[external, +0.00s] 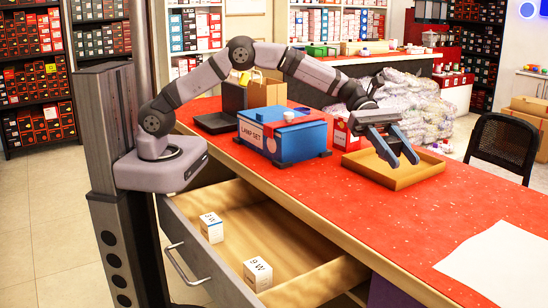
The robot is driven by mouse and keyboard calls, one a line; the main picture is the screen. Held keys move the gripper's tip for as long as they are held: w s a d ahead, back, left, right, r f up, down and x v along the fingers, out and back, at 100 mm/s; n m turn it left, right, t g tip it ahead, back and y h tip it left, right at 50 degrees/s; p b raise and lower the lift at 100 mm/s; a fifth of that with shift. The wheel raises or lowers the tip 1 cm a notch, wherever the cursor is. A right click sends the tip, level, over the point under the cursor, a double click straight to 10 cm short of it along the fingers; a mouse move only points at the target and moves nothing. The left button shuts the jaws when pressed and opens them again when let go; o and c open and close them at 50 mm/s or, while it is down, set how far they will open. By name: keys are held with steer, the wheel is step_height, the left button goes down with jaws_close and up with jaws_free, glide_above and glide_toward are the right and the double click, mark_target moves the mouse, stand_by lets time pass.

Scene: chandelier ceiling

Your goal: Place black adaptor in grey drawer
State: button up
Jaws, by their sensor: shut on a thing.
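My gripper (402,161) is low over the shallow wooden tray (425,170) on the red table. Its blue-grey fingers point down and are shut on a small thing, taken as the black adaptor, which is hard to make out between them. The grey drawer (205,262) is pulled open below the table's near side, at the lower left. Its inside is pale wood and holds two small white boxes, one toward the back (212,228) and one toward the front (258,274). My gripper is well to the right of the drawer and higher than it.
A blue box with a white label (285,138) stands on the table between my gripper and the drawer, under my arm. White paper (500,262) lies at the front right.

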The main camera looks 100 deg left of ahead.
step_height(320, 180, up, 4)
steer(key=s+d+p, duration=0.1)
steer(key=d+p, duration=0.2)
steer(key=p, duration=0.2)
steer(key=s+d+f+p, duration=0.1)
steer(key=s+f, duration=0.2)
steer(key=s, duration=0.1)
steer(key=s+d+f+p, duration=0.1)
steer(key=s+d+f, duration=0.1)
steer(key=s, duration=0.3)
steer(key=s+d+f+p, duration=0.1)
steer(key=s+f+p, duration=0.1)
steer(key=s+f, duration=0.2)
steer(key=shift+s+d, duration=0.4)
steer(key=s+d+f, duration=0.1)
steer(key=s+f, duration=0.1)
steer(key=s, duration=0.7)
steer(key=s+d+f+m+g+h, duration=0.1)
steer(key=s+f, duration=0.2)
steer(key=s, duration=0.7)
steer(key=shift+s+m+g+p, duration=0.2)
steer(key=shift+m+g+p, duration=0.1)
steer(key=shift+p, duration=0.1)
steer(key=shift+f, duration=0.1)
steer(key=shift+f, duration=2.8)
steer(key=shift+f, duration=0.1)
